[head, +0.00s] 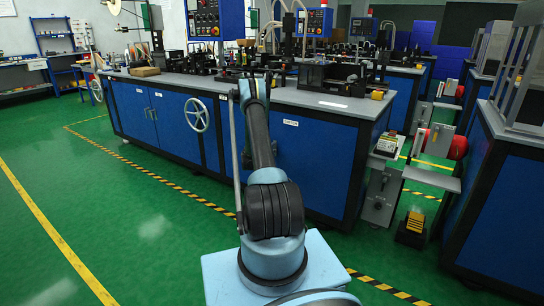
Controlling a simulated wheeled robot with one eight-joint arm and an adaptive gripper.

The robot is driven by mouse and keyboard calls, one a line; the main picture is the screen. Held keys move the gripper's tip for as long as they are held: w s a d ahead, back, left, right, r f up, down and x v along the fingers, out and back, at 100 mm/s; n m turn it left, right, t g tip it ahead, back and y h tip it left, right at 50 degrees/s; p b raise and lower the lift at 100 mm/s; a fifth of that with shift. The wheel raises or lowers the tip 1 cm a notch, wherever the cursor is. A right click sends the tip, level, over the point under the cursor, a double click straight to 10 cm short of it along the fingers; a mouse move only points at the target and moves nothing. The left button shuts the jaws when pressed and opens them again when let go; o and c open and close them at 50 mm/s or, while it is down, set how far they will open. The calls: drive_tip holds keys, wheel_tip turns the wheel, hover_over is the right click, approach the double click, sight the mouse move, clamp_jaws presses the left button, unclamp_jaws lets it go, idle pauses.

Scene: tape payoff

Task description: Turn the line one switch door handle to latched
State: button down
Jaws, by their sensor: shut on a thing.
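The blue line cabinet (180,130) stands ahead of me under a grey worktop. Its left double doors show small pale handles (151,114) near their middle seam. A blue panel (312,160) with a white label (290,122) lies right of my arm. I cannot tell which door is the line one switch door, and no switch handle shows clearly. My arm reaches forward and up in front of the cabinet's middle. My gripper is hidden behind my own arm links, along with the cabinet front there.
A white handwheel (197,114) sticks out of the cabinet front, left of my arm. A control box (203,18) stands above the worktop. A red-ended machine (456,147) and a yellow-topped pedal (415,222) stand right. Green floor at left is clear.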

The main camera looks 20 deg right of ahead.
drive_tip(key=shift+w+a, duration=0.1)
drive_tip(key=shift+a, duration=0.05)
idle(0.3)
drive_tip(key=c, duration=1.6)
unclamp_jaws()
drive_tip(key=v, duration=1.2)
